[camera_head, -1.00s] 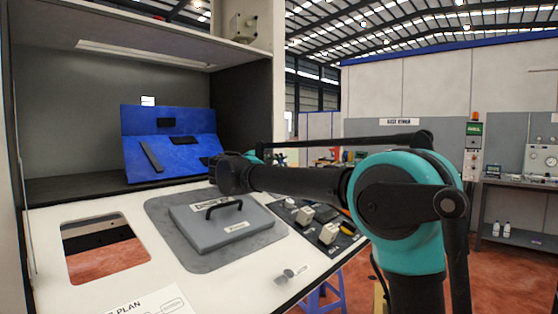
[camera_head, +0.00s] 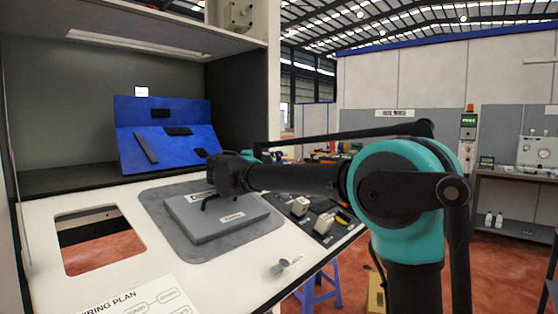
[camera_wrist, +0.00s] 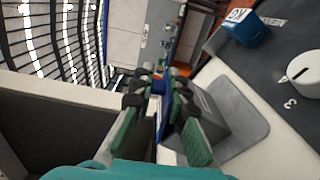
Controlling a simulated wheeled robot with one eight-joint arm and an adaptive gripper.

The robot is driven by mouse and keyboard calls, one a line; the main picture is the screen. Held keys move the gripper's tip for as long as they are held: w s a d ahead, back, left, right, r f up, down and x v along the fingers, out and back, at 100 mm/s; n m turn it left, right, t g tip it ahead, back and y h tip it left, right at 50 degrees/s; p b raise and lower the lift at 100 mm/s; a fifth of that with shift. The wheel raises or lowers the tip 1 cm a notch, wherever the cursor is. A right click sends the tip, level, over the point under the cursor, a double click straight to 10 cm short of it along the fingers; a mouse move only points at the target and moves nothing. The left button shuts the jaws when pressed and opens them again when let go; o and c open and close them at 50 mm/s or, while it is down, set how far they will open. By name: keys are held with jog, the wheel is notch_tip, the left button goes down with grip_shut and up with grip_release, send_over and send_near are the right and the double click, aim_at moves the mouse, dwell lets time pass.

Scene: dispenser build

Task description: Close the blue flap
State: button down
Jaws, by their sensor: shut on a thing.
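The blue flap (camera_head: 178,152) is the sloped lower face of a blue two-part panel at the back of the bench recess, with a black bar and dark patches on it. My gripper (camera_head: 215,182) is at the flap's lower right corner, over the back of a grey lid. In the wrist view the two green-sided fingers (camera_wrist: 160,98) are nearly together with a thin blue piece (camera_wrist: 160,85) between them, seemingly the flap's edge. The exact contact is hidden.
The grey lid (camera_head: 225,224) with a black handle lies on a darker plate (camera_head: 165,226) in front of the flap. A square opening (camera_head: 100,250) is at the left. White-topped switches (camera_head: 322,223) and a small knob (camera_head: 280,267) are to the right. A cabinet wall (camera_head: 236,110) bounds the right side.

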jog(key=c, duration=1.6)
grip_release()
jog(key=shift+o, duration=0.2)
